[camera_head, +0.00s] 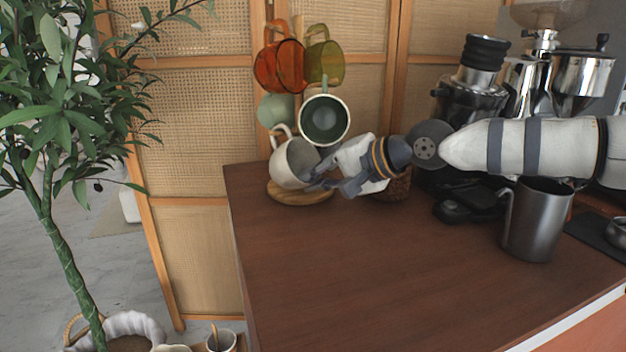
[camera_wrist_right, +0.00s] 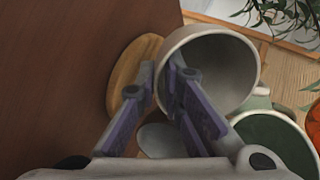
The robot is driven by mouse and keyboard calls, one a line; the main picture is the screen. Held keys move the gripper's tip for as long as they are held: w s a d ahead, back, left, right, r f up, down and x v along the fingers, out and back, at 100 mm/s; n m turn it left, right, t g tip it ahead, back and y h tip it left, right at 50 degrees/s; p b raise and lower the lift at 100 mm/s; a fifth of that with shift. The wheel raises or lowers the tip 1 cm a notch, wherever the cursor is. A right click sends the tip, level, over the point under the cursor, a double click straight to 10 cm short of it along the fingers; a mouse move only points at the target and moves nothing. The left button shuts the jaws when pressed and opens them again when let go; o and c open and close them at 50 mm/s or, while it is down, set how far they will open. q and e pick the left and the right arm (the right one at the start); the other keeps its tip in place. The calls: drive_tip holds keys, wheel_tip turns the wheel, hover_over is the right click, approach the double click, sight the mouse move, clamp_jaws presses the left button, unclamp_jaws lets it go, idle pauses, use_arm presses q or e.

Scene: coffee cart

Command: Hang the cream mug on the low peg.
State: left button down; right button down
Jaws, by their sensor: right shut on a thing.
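The cream mug (camera_head: 292,168) is at the lower part of the mug tree, above its round wooden base (camera_head: 312,198). It is tilted, its opening towards my right gripper and its handle at the upper left. My right gripper (camera_head: 318,182) is shut on the mug's rim wall. In the right wrist view, one finger of the right gripper (camera_wrist_right: 160,76) reaches inside the mug (camera_wrist_right: 237,60) and the other is outside. The low peg is hidden by the mugs, so I cannot tell whether the handle is around it. My left gripper is out of view.
Above hang an orange glass mug (camera_head: 279,66), an olive one (camera_head: 325,64), a dark green mug with a pale rim (camera_head: 325,119) and a mint one (camera_head: 276,110). A metal pitcher (camera_head: 537,225) and coffee machines (camera_head: 475,95) stand right. The front counter (camera_head: 350,285) is clear.

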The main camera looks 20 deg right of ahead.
drive_tip(key=c, duration=1.7)
unclamp_jaws()
drive_tip(key=shift+o, duration=0.2)
drive_tip(key=shift+s, duration=0.1)
drive_tip(key=v, duration=1.2)
